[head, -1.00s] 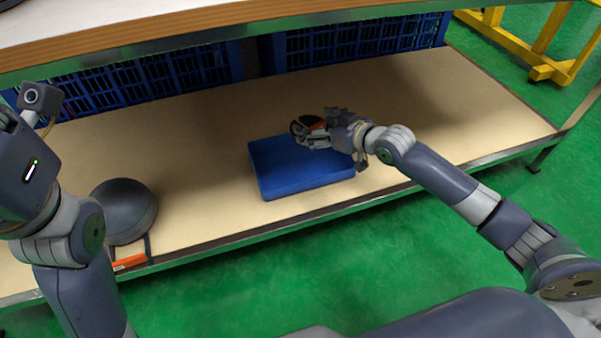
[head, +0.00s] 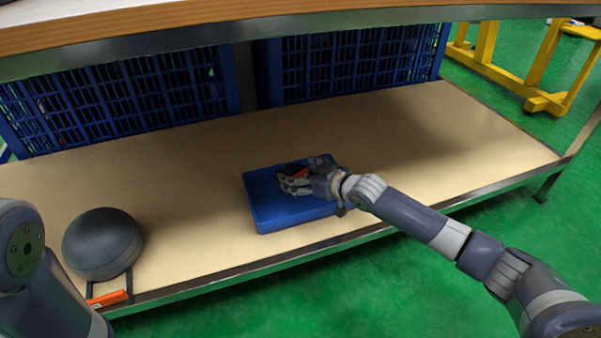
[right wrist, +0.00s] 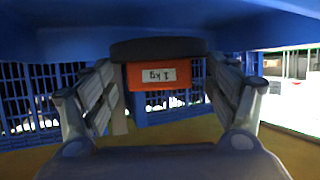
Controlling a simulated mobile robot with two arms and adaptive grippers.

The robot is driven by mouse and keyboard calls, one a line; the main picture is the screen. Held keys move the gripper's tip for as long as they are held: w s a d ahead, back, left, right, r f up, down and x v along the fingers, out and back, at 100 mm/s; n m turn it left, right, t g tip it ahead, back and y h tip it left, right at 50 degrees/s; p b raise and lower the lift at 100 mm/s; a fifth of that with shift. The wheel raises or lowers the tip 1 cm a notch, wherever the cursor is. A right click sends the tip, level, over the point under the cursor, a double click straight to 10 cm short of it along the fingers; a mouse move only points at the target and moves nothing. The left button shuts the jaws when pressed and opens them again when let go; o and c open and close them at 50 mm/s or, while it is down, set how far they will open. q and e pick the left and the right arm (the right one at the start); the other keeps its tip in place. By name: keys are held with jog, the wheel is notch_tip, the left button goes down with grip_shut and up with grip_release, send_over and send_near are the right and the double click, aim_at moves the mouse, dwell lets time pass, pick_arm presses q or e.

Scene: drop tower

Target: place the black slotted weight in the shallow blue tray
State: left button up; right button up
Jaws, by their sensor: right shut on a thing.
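The shallow blue tray (head: 290,219) sits on the tan lower shelf near its front edge. My right gripper (head: 291,184) reaches over the tray from the right and is shut on the black slotted weight (head: 297,169). In the right wrist view the weight (right wrist: 158,49) is between the two fingers (right wrist: 160,95), with its orange "1 kg" label facing the camera. In the head view the fingers cover much of it, and I cannot tell whether it touches the tray floor. My left gripper is out of view; only part of that arm shows at the left edge.
A dark dome-shaped object (head: 103,243) with an orange label (head: 108,299) stands left of the tray at the shelf's front edge. Blue lattice crates (head: 345,62) line the back. An upper shelf (head: 250,25) overhangs. The shelf right of the tray is clear behind my arm.

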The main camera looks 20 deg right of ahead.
aim_at(307, 186)
jog(key=shift+w+f+b, duration=0.1)
jog(key=shift+f+b, duration=1.35)
jog(key=shift+f, duration=0.2)
jog(key=shift+r, duration=0.1)
jog(key=o, duration=1.5)
jog(key=shift+f, duration=0.35)
jog(key=o, duration=0.4)
jog(key=shift+r, duration=0.1)
jog(key=shift+o, duration=0.2)
